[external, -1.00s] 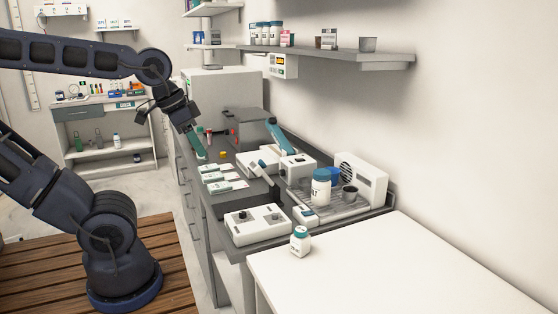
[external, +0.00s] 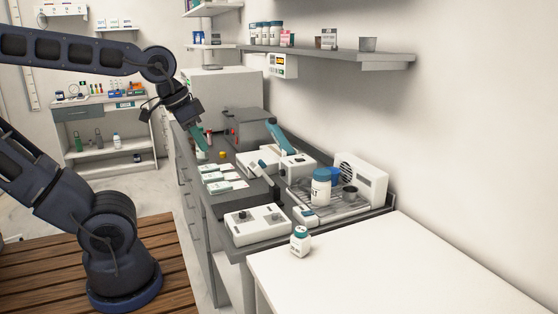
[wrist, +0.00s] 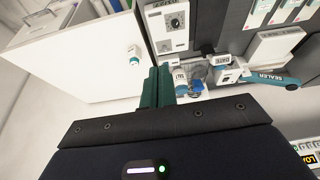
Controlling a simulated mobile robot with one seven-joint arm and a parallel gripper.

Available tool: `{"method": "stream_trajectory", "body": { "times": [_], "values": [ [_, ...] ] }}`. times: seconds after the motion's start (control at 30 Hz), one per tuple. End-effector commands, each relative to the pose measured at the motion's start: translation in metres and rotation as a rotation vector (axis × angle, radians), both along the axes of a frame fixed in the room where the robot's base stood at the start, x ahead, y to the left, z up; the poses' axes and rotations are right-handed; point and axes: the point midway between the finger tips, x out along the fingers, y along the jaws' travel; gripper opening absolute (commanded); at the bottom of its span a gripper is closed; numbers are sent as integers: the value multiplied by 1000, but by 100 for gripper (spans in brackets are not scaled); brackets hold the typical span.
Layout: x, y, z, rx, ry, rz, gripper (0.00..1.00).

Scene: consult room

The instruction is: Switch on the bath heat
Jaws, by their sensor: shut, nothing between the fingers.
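My gripper (external: 203,150) is shut and empty. It points down over the far left part of the counter. In the wrist view its teal fingers (wrist: 158,86) are together. A white control box (external: 257,224) with dark knobs stands at the near end of the counter, well apart from my gripper. It also shows in the wrist view, with a round dial (wrist: 175,22) and small markings. I cannot read which control is the bath heat. A grey box with a red light (external: 236,132) stands at the back of the counter, right of my gripper.
A sealer with a teal arm (external: 275,140) and a rack with a bottle (external: 321,188) and cups stand to the right. A small bottle (external: 299,241) stands on the white table (external: 400,265), which is mostly clear. A shelf (external: 330,54) hangs above.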

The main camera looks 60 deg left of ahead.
Motion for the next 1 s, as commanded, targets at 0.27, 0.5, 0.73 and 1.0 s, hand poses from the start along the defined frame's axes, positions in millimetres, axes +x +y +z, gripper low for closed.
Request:
{"method": "stream_trajectory", "body": {
  "times": [0.27,0.5,0.73,1.0],
  "values": [
    [55,24,14,-45,-13,121,0],
    [107,58,21,-87,-34,239,0],
    [155,101,23,-125,-57,354,0],
    [205,166,16,-166,-90,496,0]
  ]
}}
